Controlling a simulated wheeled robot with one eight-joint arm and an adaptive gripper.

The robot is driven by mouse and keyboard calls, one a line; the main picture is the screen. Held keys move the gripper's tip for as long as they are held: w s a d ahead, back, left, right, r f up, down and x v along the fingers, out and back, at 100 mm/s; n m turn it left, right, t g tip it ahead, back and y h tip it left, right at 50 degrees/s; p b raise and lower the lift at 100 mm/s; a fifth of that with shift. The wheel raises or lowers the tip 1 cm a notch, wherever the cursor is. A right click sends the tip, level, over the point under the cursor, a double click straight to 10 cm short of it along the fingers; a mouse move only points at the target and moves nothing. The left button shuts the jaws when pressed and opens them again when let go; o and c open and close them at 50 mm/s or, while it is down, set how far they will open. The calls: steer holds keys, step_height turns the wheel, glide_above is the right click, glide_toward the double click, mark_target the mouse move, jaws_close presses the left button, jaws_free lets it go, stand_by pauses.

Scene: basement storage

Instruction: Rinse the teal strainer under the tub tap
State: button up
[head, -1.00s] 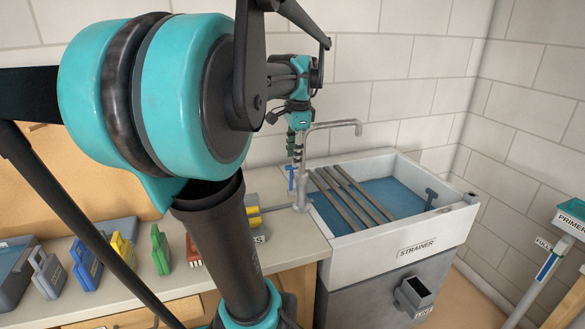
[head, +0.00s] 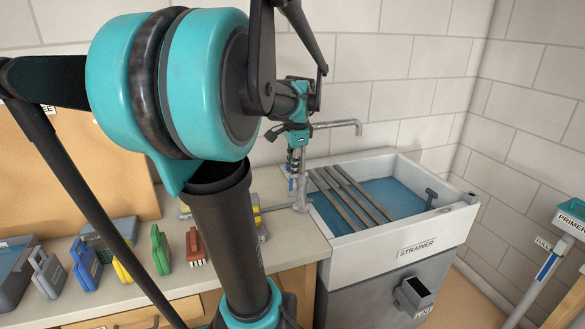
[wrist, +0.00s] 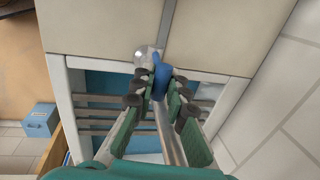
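My gripper (wrist: 161,88) has green fingers. In the wrist view they stand apart on either side of the blue tap handle (wrist: 160,72). I cannot tell whether they touch it. In the head view, my gripper (head: 293,168) hangs at the left side of the grey tap (head: 335,124), whose spout reaches right over the tub. The white tub (head: 340,244) has a front label reading STRAINER and blue inside. I cannot make out a teal strainer in either view.
Grey bars (head: 345,197) lie across the tub. A dark T-shaped piece (head: 430,196) is at its right side. A grey bin labelled LINT (head: 415,292) is below. Several coloured tools, including a green one (head: 160,250), stand on the counter (head: 300,258) to the left.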

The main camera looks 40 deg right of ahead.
jaws_close()
steer(key=shift+s+a+f, duration=0.15)
steer(key=shift+s+a, duration=0.05)
steer(key=shift+s, duration=0.35)
steer(key=shift+s+a+f, duration=0.1)
steer(key=shift+s+a, duration=0.1)
steer(key=shift+s, duration=0.35)
steer(key=o, duration=0.8)
jaws_free()
steer(key=shift+r, duration=0.1)
step_height(320, 180, up, 12)
steer(key=s, duration=0.2)
steer(key=shift+a+f, duration=0.2)
steer(key=shift+a, duration=0.2)
steer(key=shift+s, duration=0.1)
